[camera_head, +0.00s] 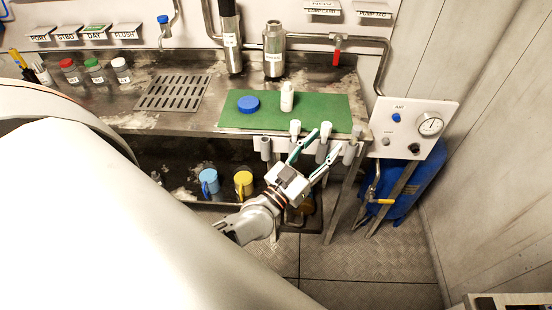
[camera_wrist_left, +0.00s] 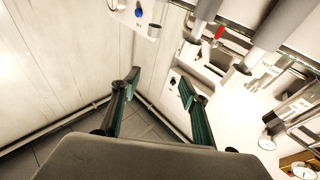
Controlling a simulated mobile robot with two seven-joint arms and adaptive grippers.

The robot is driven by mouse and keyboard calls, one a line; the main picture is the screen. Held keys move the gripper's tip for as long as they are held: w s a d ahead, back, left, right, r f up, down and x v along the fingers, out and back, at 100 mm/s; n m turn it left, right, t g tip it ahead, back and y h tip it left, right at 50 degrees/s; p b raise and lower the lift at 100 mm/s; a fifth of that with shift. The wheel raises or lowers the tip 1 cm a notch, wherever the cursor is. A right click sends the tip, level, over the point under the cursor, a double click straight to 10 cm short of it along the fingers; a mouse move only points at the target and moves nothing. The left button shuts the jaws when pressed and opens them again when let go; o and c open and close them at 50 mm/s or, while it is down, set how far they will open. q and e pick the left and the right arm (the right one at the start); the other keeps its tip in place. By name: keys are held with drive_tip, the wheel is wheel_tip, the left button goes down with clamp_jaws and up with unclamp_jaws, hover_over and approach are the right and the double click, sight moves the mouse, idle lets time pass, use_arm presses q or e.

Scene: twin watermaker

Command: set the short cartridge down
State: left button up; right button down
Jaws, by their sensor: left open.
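A small white cylinder (camera_head: 287,97), likely the short cartridge, stands upright on the green mat (camera_head: 325,108) on the bench. A blue round cap (camera_head: 248,104) lies to its left on the mat. My left gripper (camera_head: 325,142) is open in front of the bench edge, among the grey tube holders (camera_head: 265,149), several of which have white tops. The left wrist view shows its two fingers apart (camera_wrist_left: 158,80) with nothing between them. The white cylinder is beyond the gripper, apart from it. My right gripper is not in view.
Two tall housings, one dark-topped (camera_head: 231,45) and one steel (camera_head: 274,50), stand behind the mat. A gauge panel (camera_head: 415,127) and blue tank (camera_head: 392,195) are at the right. Blue (camera_head: 209,181) and yellow (camera_head: 243,183) mugs sit on the lower shelf.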

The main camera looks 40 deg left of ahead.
use_arm(q)
drive_tip(key=s+f+m+g, duration=0.1)
drive_tip(key=s+f+g, duration=0.4)
drive_tip(key=s+f, duration=0.5)
drive_tip(key=s+f+m+g+y, duration=0.1)
drive_tip(key=s+f+g, duration=0.4)
drive_tip(key=s+f, duration=0.5)
wheel_tip(320, 180, down, 7)
drive_tip(key=shift+a+r+m, duration=0.2)
drive_tip(key=shift+m, duration=0.2)
drive_tip(key=shift+s, duration=0.1)
